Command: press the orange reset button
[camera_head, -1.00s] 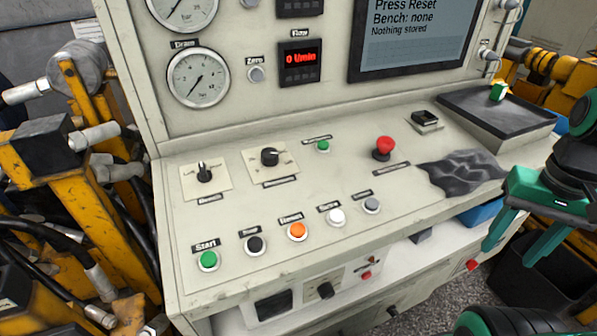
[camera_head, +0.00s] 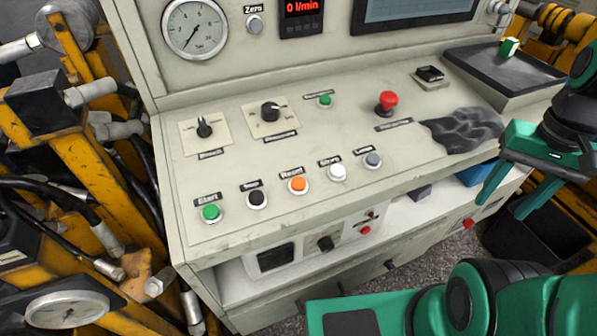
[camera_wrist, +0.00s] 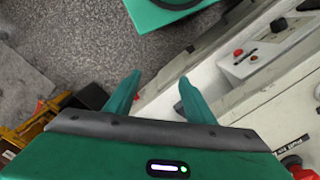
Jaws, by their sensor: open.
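The orange reset button (camera_head: 298,185) sits on the sloped panel under a label reading "Reset", in a row with the green start button (camera_head: 211,213), a black button (camera_head: 257,199), a white button (camera_head: 336,172) and a grey button (camera_head: 372,160). Nothing covers it. My gripper (camera_head: 510,192) is at the right of the head view, apart from the panel, right of the button row. Its fingers are spread and empty. In the wrist view my gripper (camera_wrist: 157,88) shows two green fingers apart, above the floor and the bench edge. The orange button does not show there.
A red mushroom button (camera_head: 387,102), two rotary knobs and a small green button (camera_head: 325,101) stand behind the row. A crumpled dark cloth (camera_head: 462,130) lies on the panel near my gripper. A black tray (camera_head: 510,75) is at back right. Yellow machinery stands at left.

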